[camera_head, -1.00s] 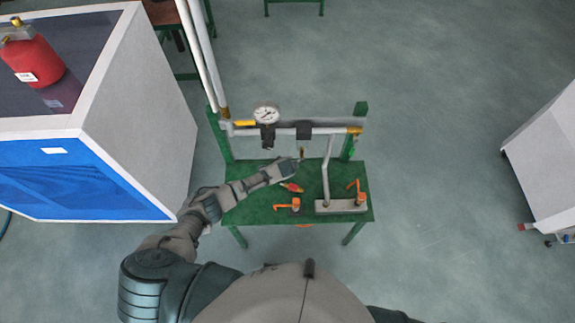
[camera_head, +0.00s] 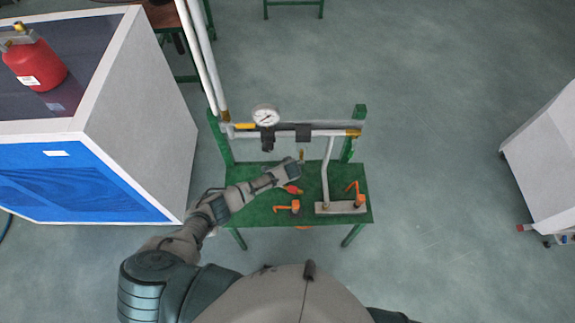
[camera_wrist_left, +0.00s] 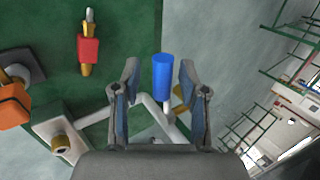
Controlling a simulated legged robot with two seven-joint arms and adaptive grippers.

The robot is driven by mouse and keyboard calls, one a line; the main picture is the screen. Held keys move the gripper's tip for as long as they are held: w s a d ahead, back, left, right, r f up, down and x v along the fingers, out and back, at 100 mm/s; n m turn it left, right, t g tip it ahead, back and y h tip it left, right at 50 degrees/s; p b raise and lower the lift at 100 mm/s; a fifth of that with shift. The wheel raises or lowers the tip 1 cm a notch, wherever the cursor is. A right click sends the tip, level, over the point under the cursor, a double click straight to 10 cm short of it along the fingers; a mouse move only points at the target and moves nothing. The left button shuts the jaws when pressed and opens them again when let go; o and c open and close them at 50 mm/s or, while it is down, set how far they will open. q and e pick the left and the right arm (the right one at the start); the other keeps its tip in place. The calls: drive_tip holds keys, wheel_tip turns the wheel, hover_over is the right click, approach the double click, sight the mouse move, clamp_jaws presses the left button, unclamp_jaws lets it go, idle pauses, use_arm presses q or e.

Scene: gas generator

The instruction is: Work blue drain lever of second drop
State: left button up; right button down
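The blue drain lever (camera_wrist_left: 162,78) shows in the left wrist view as a blue cylinder in front of and between the two fingers of my left gripper (camera_wrist_left: 158,80). The fingers are spread, with gaps on both sides of the lever. I cannot tell how deep the lever sits between them. In the head view my left gripper (camera_head: 297,166) is over the green table, below the pipe; the blue lever is not clearly visible there. My right gripper is not in view.
The green table (camera_head: 250,208) carries orange tools (camera_head: 290,207), a red-handled piece (camera_head: 293,189) and a grey block (camera_head: 340,208) with a rising pipe. A pressure gauge (camera_head: 266,115) sits on the horizontal pipe. A large blue and white cabinet (camera_head: 150,110) stands left.

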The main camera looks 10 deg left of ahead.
use_arm(q)
drive_tip(key=v, duration=1.2)
drive_tip(key=shift+w, duration=0.15)
idle(0.3)
